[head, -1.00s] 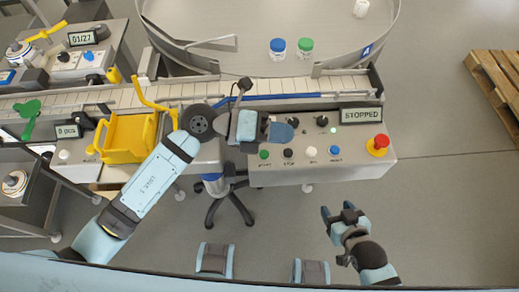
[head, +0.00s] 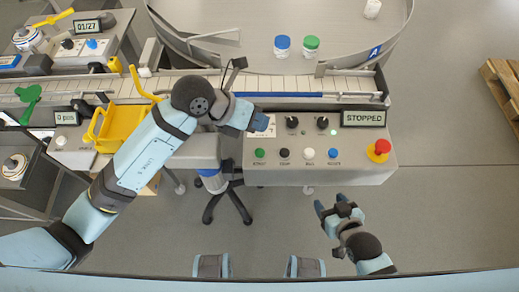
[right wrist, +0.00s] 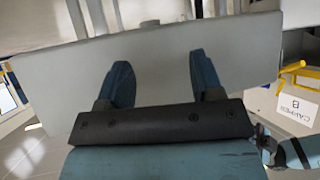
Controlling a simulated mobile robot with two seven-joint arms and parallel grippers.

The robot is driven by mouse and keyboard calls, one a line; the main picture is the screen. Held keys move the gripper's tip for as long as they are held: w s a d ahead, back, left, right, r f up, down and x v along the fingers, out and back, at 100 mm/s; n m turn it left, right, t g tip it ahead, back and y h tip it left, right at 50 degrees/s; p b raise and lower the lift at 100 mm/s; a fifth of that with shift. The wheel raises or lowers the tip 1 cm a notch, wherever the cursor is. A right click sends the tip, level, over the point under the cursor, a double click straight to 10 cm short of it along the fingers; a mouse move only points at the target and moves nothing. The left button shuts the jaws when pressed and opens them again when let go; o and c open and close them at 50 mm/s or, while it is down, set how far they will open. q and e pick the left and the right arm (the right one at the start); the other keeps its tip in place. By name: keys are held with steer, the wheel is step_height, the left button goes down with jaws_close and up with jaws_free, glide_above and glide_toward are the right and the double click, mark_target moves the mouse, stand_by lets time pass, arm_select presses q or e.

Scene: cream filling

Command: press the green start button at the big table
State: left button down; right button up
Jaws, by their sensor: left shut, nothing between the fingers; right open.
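The green start button (head: 259,153) is the leftmost in a row of small buttons on the front of the grey control panel (head: 290,176). My left gripper (head: 264,122) is shut and empty above the panel's left part, just behind the green button in the picture. I cannot tell its height over the panel. The button is in plain sight. My right gripper (head: 335,208) is open and empty in front of the panel; its two fingers also show in the right wrist view (right wrist: 160,80). The panel's display (head: 363,118) reads STOPPED.
A red emergency knob (head: 379,148) sits at the panel's right end. Black, white and blue buttons stand right of the green one. Behind are a conveyor (head: 290,86) and a big round table (head: 245,50) with two capped jars. A yellow bin (head: 122,128) is at left.

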arm_select(q)
steer(key=b, duration=0.6)
glide_above(259, 150)
step_height(259, 150, down, 7)
steer(key=shift+r, duration=0.1)
steer(key=shift+a+f, duration=0.1)
steer(key=shift+f, duration=0.9)
arm_select(e)
steer(key=f, duration=0.5)
steer(key=shift+w+a, duration=0.2)
steer(key=shift+w, duration=0.15)
steer(key=shift+s+f, duration=0.1)
steer(key=shift+f, duration=0.05)
arm_select(q)
steer(key=shift+f+b, duration=0.1)
steer(key=shift+b, duration=0.2)
steer(key=shift+f, duration=0.3)
arm_select(e)
steer(key=shift+f, duration=0.15)
